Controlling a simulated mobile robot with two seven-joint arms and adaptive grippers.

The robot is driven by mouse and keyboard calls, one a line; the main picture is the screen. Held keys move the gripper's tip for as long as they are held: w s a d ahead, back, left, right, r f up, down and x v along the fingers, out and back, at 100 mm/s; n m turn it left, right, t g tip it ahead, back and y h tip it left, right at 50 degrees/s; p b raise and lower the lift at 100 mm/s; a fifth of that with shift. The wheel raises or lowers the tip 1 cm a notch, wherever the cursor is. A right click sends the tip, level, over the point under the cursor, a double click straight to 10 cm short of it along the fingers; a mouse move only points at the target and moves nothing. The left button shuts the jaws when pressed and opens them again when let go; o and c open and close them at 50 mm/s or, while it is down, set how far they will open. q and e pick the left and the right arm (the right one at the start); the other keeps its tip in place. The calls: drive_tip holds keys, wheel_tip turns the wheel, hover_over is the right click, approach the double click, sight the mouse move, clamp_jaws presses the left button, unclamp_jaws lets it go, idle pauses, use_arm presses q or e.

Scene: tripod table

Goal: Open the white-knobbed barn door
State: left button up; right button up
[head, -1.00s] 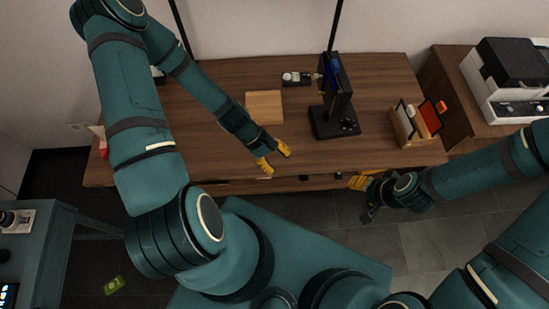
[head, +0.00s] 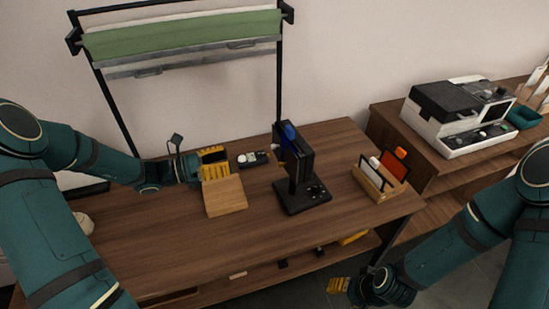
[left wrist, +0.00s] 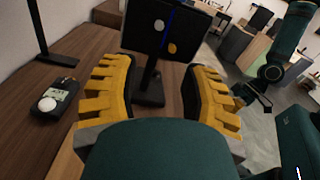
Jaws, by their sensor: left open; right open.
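The light (head: 303,175) is a black panel on a stand, standing on the wooden table. In the left wrist view its black front (left wrist: 160,32) faces me, with a blue strip between its two sides. The white knob (left wrist: 159,25) is left of the strip and a yellowish knob (left wrist: 172,48) is lower right. My left gripper (head: 214,162) is open and empty over the table, left of the light. Its yellow fingers (left wrist: 158,70) point at the panel, apart from it. My right gripper (head: 340,285) is open and low at the table's front right.
A wooden block (head: 225,196) lies below my left gripper. A small dark device (head: 253,159) with a white dial lies behind it. A wooden organizer (head: 379,183) stands right of the light. A black frame with a green roll (head: 185,35) rises behind the table.

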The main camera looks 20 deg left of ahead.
sight(273, 145)
use_arm(q)
drive_tip(key=x, duration=0.4)
drive_tip(key=b+x, duration=0.1)
drive_tip(key=x, duration=0.4)
drive_tip(key=b+x, duration=0.1)
drive_tip(key=x, duration=0.3)
drive_tip(key=shift+w+d+r, duration=0.2)
drive_tip(key=shift+w+r, duration=0.1)
drive_tip(key=shift+w, duration=0.05)
drive_tip(key=shift+c, duration=0.4)
clamp_jaws()
